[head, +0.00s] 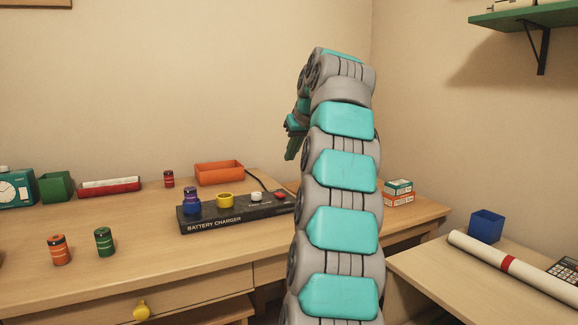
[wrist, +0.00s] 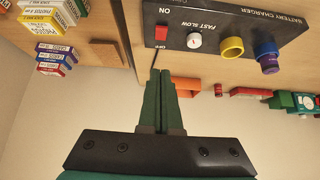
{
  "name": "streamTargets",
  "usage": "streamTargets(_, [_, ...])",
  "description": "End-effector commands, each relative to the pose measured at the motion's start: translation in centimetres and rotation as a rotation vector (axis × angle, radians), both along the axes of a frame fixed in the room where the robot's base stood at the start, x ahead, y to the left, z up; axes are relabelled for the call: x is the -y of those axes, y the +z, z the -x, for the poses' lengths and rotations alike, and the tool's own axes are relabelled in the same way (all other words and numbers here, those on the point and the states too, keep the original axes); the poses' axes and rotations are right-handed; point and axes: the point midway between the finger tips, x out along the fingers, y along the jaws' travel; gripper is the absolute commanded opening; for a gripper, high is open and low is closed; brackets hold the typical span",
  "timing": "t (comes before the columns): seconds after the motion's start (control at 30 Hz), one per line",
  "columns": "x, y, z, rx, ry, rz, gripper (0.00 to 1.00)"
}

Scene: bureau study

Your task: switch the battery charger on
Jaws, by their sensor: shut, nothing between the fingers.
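The black battery charger (head: 235,213) lies on the desk, with its lettered front facing me. Its red switch (head: 280,195) is at the right end; in the wrist view the red switch (wrist: 162,37) sits by the OFF label, with ON at the opposite side. Beside it are a white FAST/SLOW knob (wrist: 194,39), a yellow ring-shaped socket (wrist: 231,47) and a blue-and-purple battery (wrist: 267,58) standing in a socket. My gripper (head: 290,152) is raised above the charger's right end, fingers pointing down. In the wrist view my gripper (wrist: 163,78) is shut and empty, apart from the switch.
An orange tray (head: 219,173) stands behind the charger. Orange (head: 59,250) and green (head: 104,241) batteries stand to the front left. Small boxes (head: 398,193) stand to the right, partly beside my arm. A blue cup (head: 486,226) and rolled paper (head: 510,264) are on the side table.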

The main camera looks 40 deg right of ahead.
Motion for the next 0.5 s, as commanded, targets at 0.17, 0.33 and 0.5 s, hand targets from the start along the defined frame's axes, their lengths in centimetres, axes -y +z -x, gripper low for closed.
streamTargets(0.17, [0.3,-2.4,-1.7,-0.004,0.001,-0.002,0.00])
streamTargets(0.33, [0.8,-5.1,-3.7,-0.004,0.001,-0.003,0.00])
streamTargets(0.5, [1.3,-7.5,-5.2,-0.005,0.000,-0.004,0.00])
